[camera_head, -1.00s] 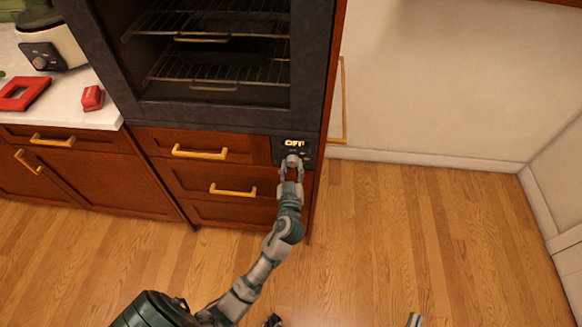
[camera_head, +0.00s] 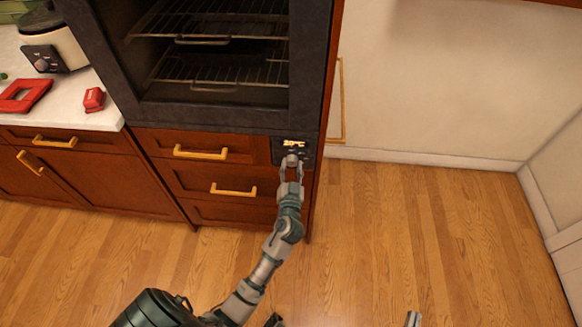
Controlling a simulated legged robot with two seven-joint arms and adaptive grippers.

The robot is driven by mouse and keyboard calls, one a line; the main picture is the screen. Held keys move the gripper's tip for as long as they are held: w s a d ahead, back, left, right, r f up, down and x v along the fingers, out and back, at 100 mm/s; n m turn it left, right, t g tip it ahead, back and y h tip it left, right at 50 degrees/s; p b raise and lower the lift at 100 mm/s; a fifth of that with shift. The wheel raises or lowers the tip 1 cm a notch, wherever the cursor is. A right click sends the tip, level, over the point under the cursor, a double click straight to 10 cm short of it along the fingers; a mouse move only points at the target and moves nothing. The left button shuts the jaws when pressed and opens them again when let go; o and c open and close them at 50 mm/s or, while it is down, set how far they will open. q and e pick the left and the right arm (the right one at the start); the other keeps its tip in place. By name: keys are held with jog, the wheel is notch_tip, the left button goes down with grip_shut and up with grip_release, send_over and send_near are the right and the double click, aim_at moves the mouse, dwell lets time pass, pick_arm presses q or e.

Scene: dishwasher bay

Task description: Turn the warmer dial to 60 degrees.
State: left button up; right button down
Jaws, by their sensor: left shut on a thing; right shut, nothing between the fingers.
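The warmer dial (camera_head: 291,161) is a small grey knob on the dark control panel (camera_head: 306,153) at the lower right of the warmer cabinet. The lit display (camera_head: 293,143) above it seems to read 20°C; the digits are small. My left gripper (camera_head: 291,164) is shut on the dial, its fingers hiding much of it. The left arm reaches up to it from the bottom left. Only a small grey tip of what seems to be my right gripper (camera_head: 413,319) shows at the bottom edge, shut and empty, far from the dial.
The open warmer cavity with wire racks (camera_head: 225,70) is above the panel. Wooden drawers with yellow handles (camera_head: 233,190) are left of and below the dial. A white counter (camera_head: 70,103) with red items and a cooker (camera_head: 52,45) is at left. The wooden floor at right is clear.

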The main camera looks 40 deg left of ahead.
pick_arm(q)
jog(key=m, duration=0.4)
jog(key=shift+p, duration=0.4)
jog(key=m+p, duration=0.1)
jog(key=m, duration=0.2)
jog(key=shift+f+m+t, duration=0.1)
jog(key=shift+m+t, duration=0.2)
jog(key=shift+m, duration=0.1)
jog(key=m+p, duration=0.1)
jog(key=m, duration=0.2)
jog(key=shift+h, duration=0.4)
jog(key=shift+f+m+p, duration=0.2)
jog(key=shift+m+p, duration=0.15)
jog(key=shift+m, duration=1.05)
pick_arm(e)
jog(key=s+d+f+g+h, duration=0.2)
jog(key=s+f+g, duration=0.1)
jog(key=f+g, duration=0.4)
jog(key=shift+f, duration=0.7)
pick_arm(q)
jog(key=shift+d, duration=0.1)
pick_arm(e)
jog(key=shift+s, duration=0.1)
pick_arm(q)
jog(key=o, duration=0.9)
jog(key=shift+f, duration=0.1)
jog(key=shift+o, duration=1.2)
pick_arm(e)
jog(key=shift+f, duration=0.1)
